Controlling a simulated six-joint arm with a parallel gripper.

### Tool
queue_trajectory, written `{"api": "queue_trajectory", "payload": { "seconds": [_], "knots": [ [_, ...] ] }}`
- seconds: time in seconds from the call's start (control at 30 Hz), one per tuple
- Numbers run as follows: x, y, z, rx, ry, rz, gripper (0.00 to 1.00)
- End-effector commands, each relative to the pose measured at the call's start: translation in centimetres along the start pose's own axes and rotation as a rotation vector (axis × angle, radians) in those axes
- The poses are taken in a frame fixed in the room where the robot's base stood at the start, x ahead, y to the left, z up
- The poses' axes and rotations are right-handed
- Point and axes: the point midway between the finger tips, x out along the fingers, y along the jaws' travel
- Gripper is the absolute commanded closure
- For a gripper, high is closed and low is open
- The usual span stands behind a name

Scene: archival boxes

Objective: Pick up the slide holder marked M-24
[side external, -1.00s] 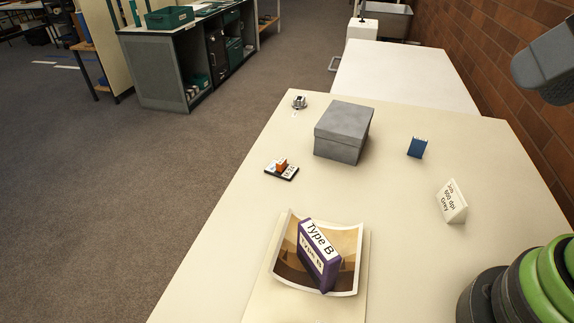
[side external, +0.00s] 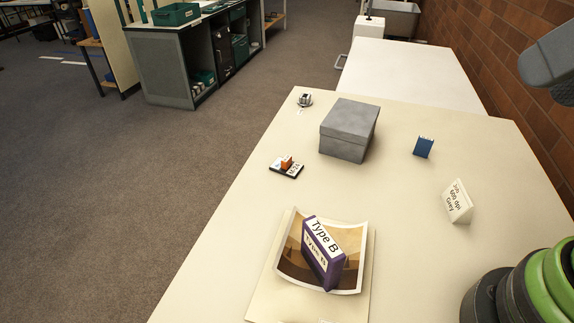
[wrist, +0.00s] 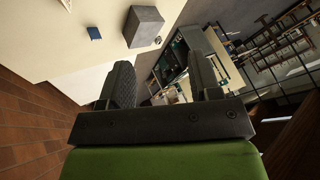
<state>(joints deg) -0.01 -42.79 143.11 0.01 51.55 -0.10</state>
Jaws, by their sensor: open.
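The slide holder (side external: 287,167) is a small flat dark-and-white piece near the left edge of the table in the side view. Its label is tiny and seems to read M-24. A small orange block (side external: 286,161) sits on top of it and covers part of it. I cannot make the holder out with certainty in the wrist view. My gripper (wrist: 160,62) shows in the wrist view with its two dark fingers wide apart and nothing visible between them. It is well away from the holder.
A grey lidded box (side external: 348,130) stands right of the holder. A blue item (side external: 424,147) and a white sign (side external: 457,202) are further right. A purple Type B box (side external: 322,252) rests on a curled print (side external: 352,235) in front. The cream table (side external: 400,235) is otherwise largely clear.

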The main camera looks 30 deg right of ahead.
Motion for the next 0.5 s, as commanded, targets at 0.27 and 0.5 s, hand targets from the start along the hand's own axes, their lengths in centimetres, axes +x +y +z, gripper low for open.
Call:
{"api": "queue_trajectory", "payload": {
  "seconds": [0.27,0.5],
  "knots": [
    [2.3,-2.2,-4.6,-0.135,-0.057,0.002,0.43],
    [9.0,-5.1,-10.4,-0.353,-0.129,-0.007,0.43]
  ]
}}
